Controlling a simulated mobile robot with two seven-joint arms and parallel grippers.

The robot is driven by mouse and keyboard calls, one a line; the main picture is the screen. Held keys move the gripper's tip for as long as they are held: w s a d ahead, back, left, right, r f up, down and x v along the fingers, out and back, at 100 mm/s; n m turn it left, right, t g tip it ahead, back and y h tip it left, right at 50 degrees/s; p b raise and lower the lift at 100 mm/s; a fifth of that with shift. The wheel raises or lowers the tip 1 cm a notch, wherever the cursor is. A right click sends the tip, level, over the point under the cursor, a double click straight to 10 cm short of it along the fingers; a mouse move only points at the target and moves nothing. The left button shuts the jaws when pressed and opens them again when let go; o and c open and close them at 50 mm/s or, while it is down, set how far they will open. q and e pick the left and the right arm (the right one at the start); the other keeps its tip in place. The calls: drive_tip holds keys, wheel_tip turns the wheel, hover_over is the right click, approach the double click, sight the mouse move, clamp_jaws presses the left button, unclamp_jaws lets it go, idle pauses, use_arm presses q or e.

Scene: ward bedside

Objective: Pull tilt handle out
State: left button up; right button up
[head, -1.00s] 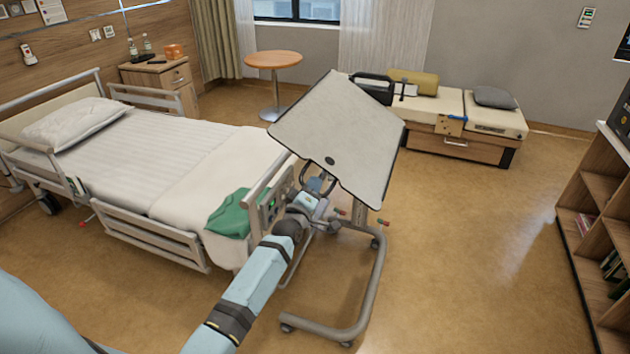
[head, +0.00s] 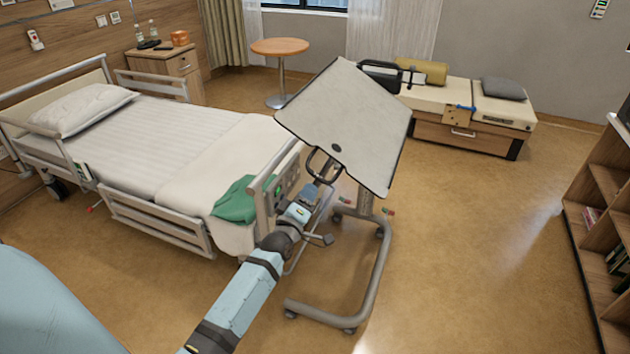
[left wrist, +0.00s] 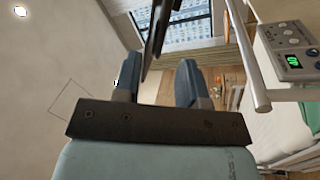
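The grey tabletop (head: 350,115) of the wheeled overbed table is steeply tilted. A black loop handle (head: 313,160) shows at its lower left edge; I take it to be the tilt handle. My left gripper (head: 321,186) is just below the loop, at its lower end. In the left wrist view the two blue-grey fingers (left wrist: 158,84) stand apart with a clear gap. The dark handle bar (left wrist: 156,32) lies beyond and above this gap, and I see no grip on it. Whether a finger touches it is unclear. My right gripper is out of view.
The bed (head: 160,150) with a green cloth (head: 237,200) stands close on the left of my left arm. Its control panel (left wrist: 290,45) shows in the wrist view. A shelf (head: 600,210) stands at the right. The floor between table and shelf is clear.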

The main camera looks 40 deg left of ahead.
use_arm(q)
drive_tip(key=v, duration=0.5)
drive_tip(key=shift+s+d, duration=0.1)
drive_tip(key=shift+s, duration=0.25)
drive_tip(key=shift+f, duration=0.15)
drive_tip(key=s+d+f+m+g+h, duration=0.45)
drive_tip(key=s+d+f+m, duration=0.4)
drive_tip(key=s+d, duration=0.25)
drive_tip(key=s+d+f+m+g+h, duration=0.3)
drive_tip(key=s+d+f+m+g, duration=0.3)
drive_tip(key=s+d+m, duration=0.5)
wheel_tip(320, 180, up, 11)
drive_tip(key=a+n+t+p, duration=0.1)
drive_tip(key=n+p, duration=0.1)
drive_tip(key=p, duration=1)
drive_tip(key=shift+s+a, duration=0.3)
drive_tip(key=shift+s, duration=0.05)
drive_tip(key=shift+f+t+y, duration=0.15)
drive_tip(key=shift+t+y, duration=0.1)
